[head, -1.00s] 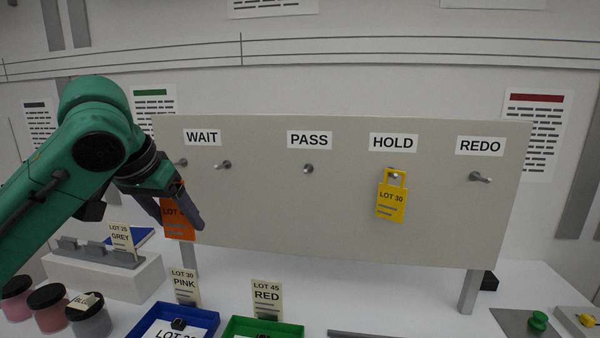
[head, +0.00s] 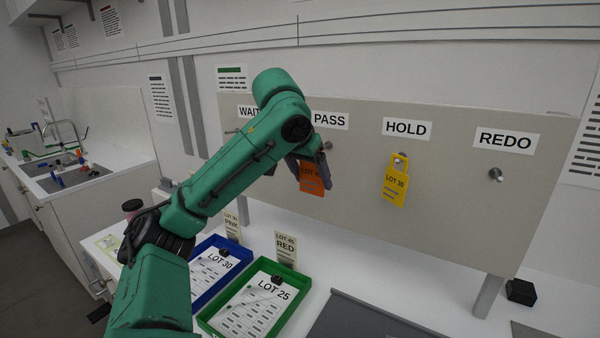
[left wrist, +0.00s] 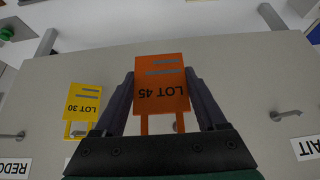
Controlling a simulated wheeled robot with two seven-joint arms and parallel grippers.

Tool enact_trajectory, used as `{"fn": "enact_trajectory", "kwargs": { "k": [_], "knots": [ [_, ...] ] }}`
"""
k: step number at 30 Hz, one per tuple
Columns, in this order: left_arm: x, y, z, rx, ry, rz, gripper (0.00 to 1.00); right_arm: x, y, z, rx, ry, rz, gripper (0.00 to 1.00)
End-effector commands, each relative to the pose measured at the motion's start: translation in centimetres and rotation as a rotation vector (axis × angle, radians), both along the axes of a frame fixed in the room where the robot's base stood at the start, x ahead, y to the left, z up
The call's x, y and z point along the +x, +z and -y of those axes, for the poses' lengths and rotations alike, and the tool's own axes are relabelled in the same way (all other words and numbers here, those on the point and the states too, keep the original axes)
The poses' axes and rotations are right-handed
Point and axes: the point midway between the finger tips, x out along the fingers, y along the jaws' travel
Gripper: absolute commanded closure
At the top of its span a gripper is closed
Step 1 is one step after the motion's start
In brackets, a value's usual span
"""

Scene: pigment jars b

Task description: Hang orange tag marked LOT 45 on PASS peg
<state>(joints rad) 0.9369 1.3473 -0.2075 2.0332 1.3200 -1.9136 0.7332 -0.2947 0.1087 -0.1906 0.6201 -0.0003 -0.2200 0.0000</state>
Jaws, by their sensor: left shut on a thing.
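My left gripper (head: 310,172) is shut on the orange tag marked LOT 45 (head: 312,182), in front of the board below the PASS sign (head: 329,120). The PASS peg (head: 329,147) shows just above the gripper in the head view. In the left wrist view the orange tag (left wrist: 161,84) sits upside down between the fingers, its loop toward the wrist and partly hidden by the gripper. I cannot tell whether the loop is around the peg. My right gripper is not in view.
A yellow LOT 30 tag (head: 395,184) hangs on the HOLD peg, right of the orange tag. The REDO peg (head: 496,174) is bare. A blue tray (head: 203,247) and a green tray (head: 240,331) stand on the table below the board (head: 450,220).

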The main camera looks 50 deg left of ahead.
Motion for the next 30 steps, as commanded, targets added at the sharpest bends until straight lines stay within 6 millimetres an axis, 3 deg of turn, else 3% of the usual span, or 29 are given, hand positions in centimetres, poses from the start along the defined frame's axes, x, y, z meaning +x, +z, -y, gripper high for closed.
{"fn": "enact_trajectory", "kwargs": {
  "k": [11,22,30],
  "knots": [
    [1.9,0.1,-0.6,-0.001,0.001,0.0,0.78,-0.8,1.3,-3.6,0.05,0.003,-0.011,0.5],
    [4.5,-0.2,-1.4,0.0,0.0,-0.001,0.78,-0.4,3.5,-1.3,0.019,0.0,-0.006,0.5],
    [6.4,-0.3,-2.0,0.0,0.0,0.0,0.78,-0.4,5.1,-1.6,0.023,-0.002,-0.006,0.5]
  ]
}}
